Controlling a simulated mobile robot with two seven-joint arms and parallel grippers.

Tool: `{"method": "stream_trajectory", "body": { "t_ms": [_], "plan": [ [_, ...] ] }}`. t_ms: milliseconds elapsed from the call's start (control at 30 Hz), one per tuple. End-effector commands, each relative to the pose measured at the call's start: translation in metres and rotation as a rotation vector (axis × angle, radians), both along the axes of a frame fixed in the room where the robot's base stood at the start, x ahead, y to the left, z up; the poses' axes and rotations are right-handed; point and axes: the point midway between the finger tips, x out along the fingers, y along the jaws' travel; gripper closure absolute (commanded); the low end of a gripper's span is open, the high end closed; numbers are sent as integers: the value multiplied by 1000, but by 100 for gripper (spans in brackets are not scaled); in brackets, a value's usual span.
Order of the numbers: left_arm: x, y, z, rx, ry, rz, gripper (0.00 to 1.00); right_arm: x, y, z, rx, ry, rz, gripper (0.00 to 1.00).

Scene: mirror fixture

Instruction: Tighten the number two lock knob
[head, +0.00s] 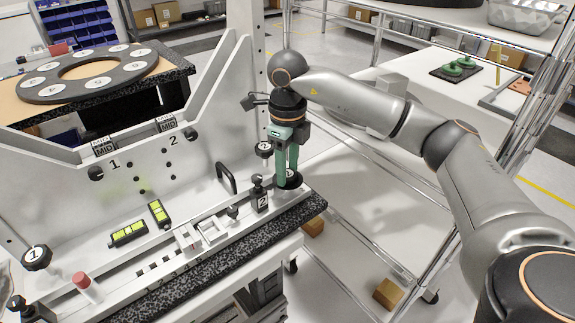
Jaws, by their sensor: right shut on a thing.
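My right gripper (287,172) reaches down from above with its green fingers at a black round knob (291,183) at the right end of the mirror fixture (215,95). The fingers are shut on this knob and cover much of it, so its label is hard to read. A black block marked 2 (263,202) stands just left of it. Another black knob with a white top (264,149) sits behind and left of the fingers. A black knob marked 1 (37,257) is at the fixture's far left. My left gripper is not in view.
A black handle (227,178) and two green-lit levels (128,233) are on the fixture. A metal shelf rack (375,240) stands close on the right, under my right arm. A table with a dark ring (88,72) is at the back left.

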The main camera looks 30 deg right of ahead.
Motion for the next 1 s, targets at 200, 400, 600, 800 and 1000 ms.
{"method": "stream_trajectory", "body": {
  "t_ms": [200, 400, 600, 800, 1000],
  "plan": [
    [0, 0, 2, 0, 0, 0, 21, 0, -1, 1, -1, -2, -93, 100],
    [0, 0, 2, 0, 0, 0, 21, 0, -1, 1, -1, -2, -130, 100],
    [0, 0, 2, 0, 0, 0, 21, 0, -1, 1, -1, -2, -137, 100],
    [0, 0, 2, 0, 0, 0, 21, 0, -1, 1, -1, -2, -136, 100],
    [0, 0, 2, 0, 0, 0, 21, 0, -1, 1, 0, -1, -135, 32]
  ]
}}
